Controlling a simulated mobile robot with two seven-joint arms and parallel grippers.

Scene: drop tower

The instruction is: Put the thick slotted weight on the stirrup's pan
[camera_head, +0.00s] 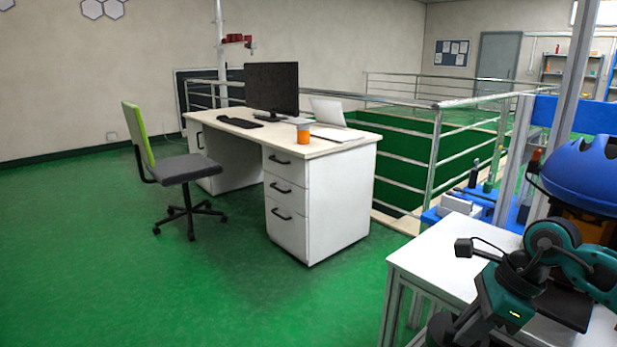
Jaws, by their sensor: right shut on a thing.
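My right gripper (462,326) is at the bottom edge, right of centre, in the head view, in front of the white table. It is shut on a dark, rounded thing (440,330), which looks like the thick slotted weight. The picture's lower edge cuts this thing off, and its slot cannot be made out. My teal and black right arm bends above the table. The stirrup and its pan cannot be made out in this view. My left gripper is not in view.
A desk (310,150) and office chair (185,168) stand further left. The green floor at left is clear.

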